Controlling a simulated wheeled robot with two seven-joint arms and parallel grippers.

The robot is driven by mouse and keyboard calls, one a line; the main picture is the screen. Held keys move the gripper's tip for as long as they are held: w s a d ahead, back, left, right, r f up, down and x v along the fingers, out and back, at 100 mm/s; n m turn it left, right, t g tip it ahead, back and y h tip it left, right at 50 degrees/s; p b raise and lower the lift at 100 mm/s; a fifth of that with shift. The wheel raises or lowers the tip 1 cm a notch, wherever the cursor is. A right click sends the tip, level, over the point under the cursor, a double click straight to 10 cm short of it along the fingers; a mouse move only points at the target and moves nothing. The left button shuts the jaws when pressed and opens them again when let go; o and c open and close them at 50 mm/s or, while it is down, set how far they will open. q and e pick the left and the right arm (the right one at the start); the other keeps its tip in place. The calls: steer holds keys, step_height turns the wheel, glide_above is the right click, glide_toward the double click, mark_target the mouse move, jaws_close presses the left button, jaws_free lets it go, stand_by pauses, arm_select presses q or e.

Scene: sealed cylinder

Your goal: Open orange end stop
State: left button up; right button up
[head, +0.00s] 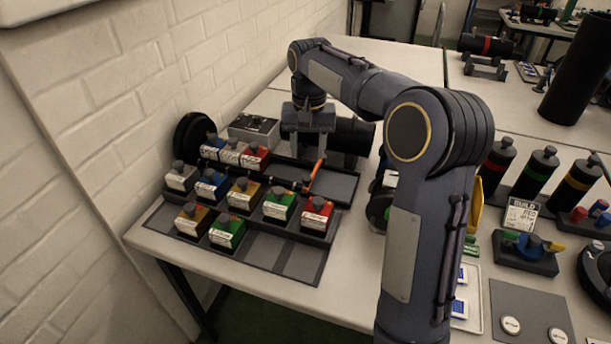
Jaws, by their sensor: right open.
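A small orange bar (316,172), which looks like the orange end stop, stands tilted on a dark rail or tray (335,187) on the left table. My right gripper (307,150) points down just above and behind it, open. I cannot tell whether a finger touches the orange bar. A black cylinder (354,136) lies behind my right gripper, partly hidden by it. My left gripper is not in view.
Several coloured, labelled blocks with dark knobs, such as a green one (228,231), stand in dark racks left of the bar. A grey box (254,129) and black disc (194,136) stand behind. My right arm hides part of the table. Black bottles (537,172) stand at right.

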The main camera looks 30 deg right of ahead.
mark_target(307, 178)
steer(key=shift+w+d+f, duration=0.15)
steer(key=shift+w+f, duration=0.15)
steer(key=shift+f, duration=0.35)
step_height(307, 178, down, 7)
steer(key=shift+r+b, duration=0.1)
steer(key=shift+b, duration=0.35)
steer(key=shift+c, duration=0.4)
jaws_close()
